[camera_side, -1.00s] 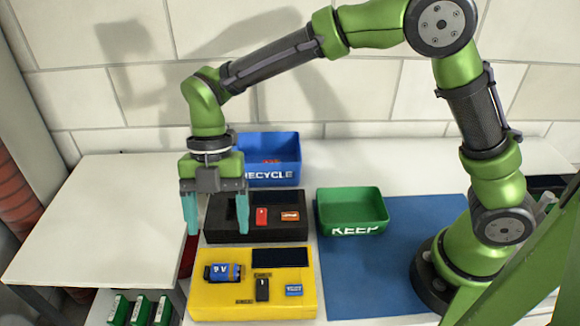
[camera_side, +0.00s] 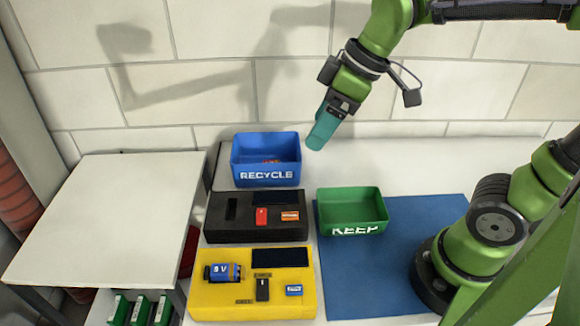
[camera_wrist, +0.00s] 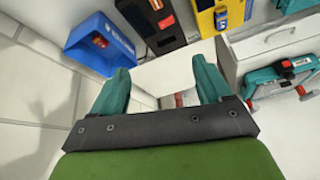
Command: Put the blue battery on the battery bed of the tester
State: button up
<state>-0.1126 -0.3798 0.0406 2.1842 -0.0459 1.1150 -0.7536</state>
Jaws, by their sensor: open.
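The blue battery (camera_side: 222,272), marked 9 V, lies flat on the left part of the top of the yellow tester (camera_side: 210,302). It covers what is under it there, so I cannot see the bed itself. In the wrist view the battery (camera_wrist: 221,15) shows on the yellow tester (camera_wrist: 205,20) at the top edge. My gripper (camera_side: 320,138) is high above the back of the bench, right of the blue bin and well away from the battery. In the wrist view its teal fingers (camera_wrist: 160,73) are apart with nothing between them.
A black tester (camera_side: 250,232) stands behind the yellow one. Behind that is the blue RECYCLE bin (camera_side: 265,181) with something red inside. The green KEEP bin (camera_side: 352,222) stands on a blue mat (camera_side: 365,285). A white side table (camera_side: 110,215) is bare.

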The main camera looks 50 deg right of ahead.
jog(key=s+d+f+m+t, duration=0.1)
jog(key=s+d+m+t, duration=0.2)
jog(key=m, duration=0.6)
jog(key=shift+s+d+f+m+h, duration=0.25)
jog(key=shift+s+d+m+h, duration=0.15)
jog(key=shift+s+d, duration=0.7)
